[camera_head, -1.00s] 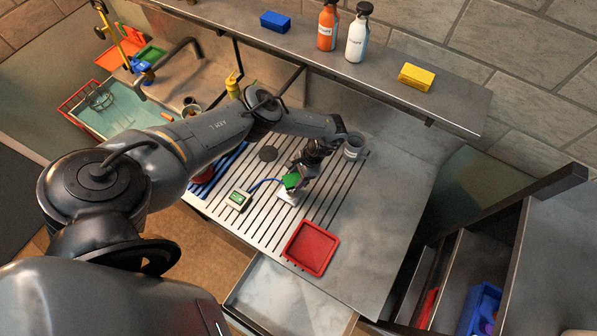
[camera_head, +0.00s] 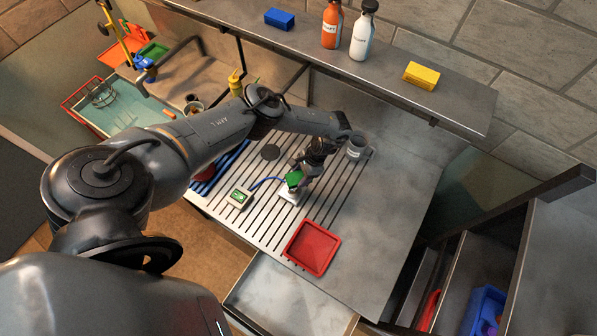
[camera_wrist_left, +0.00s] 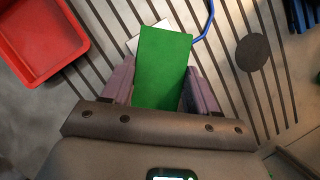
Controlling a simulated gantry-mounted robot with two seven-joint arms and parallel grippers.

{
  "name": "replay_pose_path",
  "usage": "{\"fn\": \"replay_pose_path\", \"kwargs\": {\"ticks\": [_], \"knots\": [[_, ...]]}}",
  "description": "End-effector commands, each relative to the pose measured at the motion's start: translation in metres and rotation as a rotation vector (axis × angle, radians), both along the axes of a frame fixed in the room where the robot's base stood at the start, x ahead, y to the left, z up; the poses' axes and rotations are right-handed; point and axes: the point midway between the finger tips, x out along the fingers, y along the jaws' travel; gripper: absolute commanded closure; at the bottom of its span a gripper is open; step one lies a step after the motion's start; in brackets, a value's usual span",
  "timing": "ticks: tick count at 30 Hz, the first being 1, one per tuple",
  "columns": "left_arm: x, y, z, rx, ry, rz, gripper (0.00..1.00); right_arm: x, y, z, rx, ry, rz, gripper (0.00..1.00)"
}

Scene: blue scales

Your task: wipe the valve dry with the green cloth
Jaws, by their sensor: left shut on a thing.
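The green cloth (camera_head: 294,179) is held in my left gripper (camera_head: 298,183), which is shut on it low over the white plate (camera_head: 288,196) of the scales. In the left wrist view the green cloth (camera_wrist_left: 162,68) shows as a flat rectangle between the two fingers of the left gripper (camera_wrist_left: 160,85), and covers part of the white plate (camera_wrist_left: 134,42). I cannot tell whether the cloth touches the plate. I cannot make out the valve for certain; a yellow fitting (camera_head: 235,83) stands by the back wall near the sink. My right gripper is not in view.
A small display box (camera_head: 239,198) lies left of the plate, with a blue cable (camera_head: 266,181). A red tray (camera_head: 312,247) sits in front, a grey mug (camera_head: 355,147) behind. An overhead shelf (camera_head: 450,95) carries bottles. The right side of the counter is clear.

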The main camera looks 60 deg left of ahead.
Motion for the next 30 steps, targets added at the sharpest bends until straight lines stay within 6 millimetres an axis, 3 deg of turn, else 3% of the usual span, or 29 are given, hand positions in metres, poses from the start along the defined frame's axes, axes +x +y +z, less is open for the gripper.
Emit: {"fn": "replay_pose_path", "kwargs": {"ticks": [17, 30], "knots": [[-0.02, 0.004, -0.003, 0.002, 0.004, 0.0, 0.72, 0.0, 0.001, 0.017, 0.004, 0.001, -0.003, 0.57], [-0.007, 0.002, -0.005, 0.004, 0.003, 0.0, 0.72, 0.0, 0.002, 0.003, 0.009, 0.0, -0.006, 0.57]]}}
